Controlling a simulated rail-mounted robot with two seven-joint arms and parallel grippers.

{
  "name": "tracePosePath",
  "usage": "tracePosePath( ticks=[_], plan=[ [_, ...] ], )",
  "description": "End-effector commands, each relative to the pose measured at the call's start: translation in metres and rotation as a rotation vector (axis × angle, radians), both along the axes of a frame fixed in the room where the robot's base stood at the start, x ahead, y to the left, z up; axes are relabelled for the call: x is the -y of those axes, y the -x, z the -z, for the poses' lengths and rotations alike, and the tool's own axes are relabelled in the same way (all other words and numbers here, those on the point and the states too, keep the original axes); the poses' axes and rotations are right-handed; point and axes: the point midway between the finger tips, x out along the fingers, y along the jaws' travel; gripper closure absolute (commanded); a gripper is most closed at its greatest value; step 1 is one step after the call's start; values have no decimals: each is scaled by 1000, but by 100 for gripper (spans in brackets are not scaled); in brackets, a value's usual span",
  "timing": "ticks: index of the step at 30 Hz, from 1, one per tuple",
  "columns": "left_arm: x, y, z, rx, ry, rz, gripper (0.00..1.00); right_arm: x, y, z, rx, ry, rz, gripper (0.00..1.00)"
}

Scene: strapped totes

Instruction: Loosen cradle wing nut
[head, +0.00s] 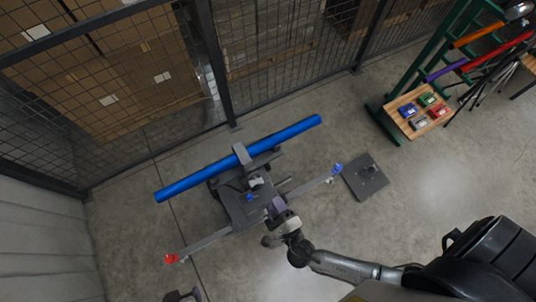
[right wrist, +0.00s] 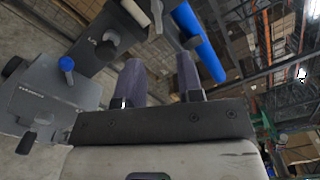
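A grey cradle stand (head: 238,212) stands on the floor with a long blue tube (head: 225,162) across it. A small blue wing nut (head: 249,197) sits on its top plate; a blue knob, likely the same nut, shows at the left in the right wrist view (right wrist: 66,63). My right gripper (head: 276,207) is at the stand's near right side, beside the plate, apart from the nut. In the right wrist view its two dark fingers (right wrist: 158,78) are spread with nothing visible between them.
Arms of the stand end in a red knob (head: 171,259) and a blue knob (head: 336,169). A dark square plate (head: 366,178) lies at right. A wire mesh fence (head: 270,45) stands behind. A wooden tray (head: 418,110) holds several coloured items.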

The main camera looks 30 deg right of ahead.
Motion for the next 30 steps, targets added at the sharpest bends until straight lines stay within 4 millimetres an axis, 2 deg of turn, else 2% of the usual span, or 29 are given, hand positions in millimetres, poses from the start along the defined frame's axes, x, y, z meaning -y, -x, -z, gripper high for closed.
tracePosePath(
  ticks=[3, 10, 30],
  plan=[
    [0, 0, 8, 0, 0, 0, 35, -1, 20, 2, -2, 0, 0, 66],
    [-2, 0, 12, 0, -7, 4, 35, -3, 39, 1, 0, 0, 0, 66],
    [-3, 0, 13, -1, -10, 6, 35, -3, 43, 0, 1, 0, 0, 66]
  ],
)
